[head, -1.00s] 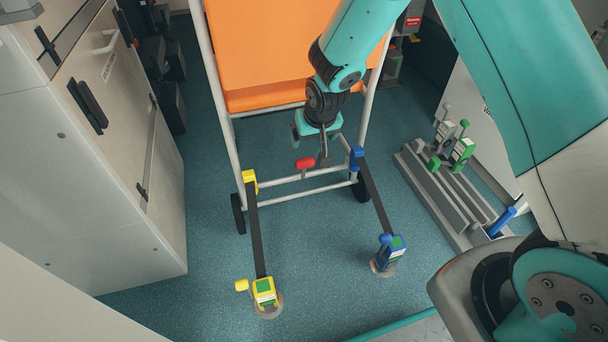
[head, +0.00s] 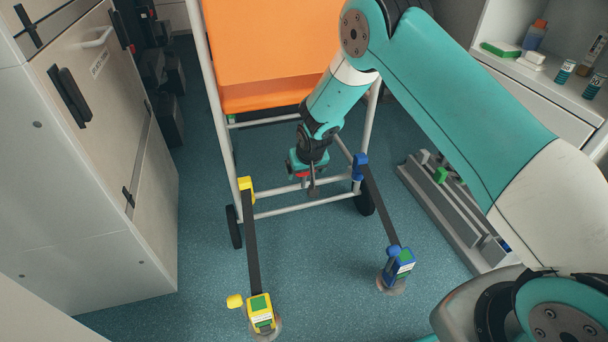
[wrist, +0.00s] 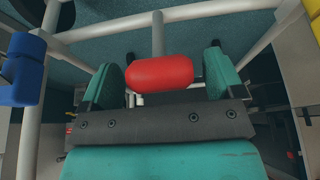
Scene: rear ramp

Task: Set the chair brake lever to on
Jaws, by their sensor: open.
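The chair (head: 268,95) has an orange seat and back on a pale tube frame and stands at the middle back. Its brake lever has a red rounded knob (wrist: 159,72) on a grey stem, seen in the wrist view. In the head view only a bit of the red knob (head: 303,174) shows beneath my gripper. My gripper (wrist: 165,78) is open. In the wrist view its two teal fingers stand left and right of the red knob, with gaps on both sides. I cannot tell how deep the knob sits between them.
A yellow strap buckle (head: 260,312) and a blue one (head: 399,264) are anchored to the floor, with dark straps running to the chair frame. A grey rail rack (head: 445,215) stands at right, a white cabinet (head: 90,180) at left. The floor between the straps is clear.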

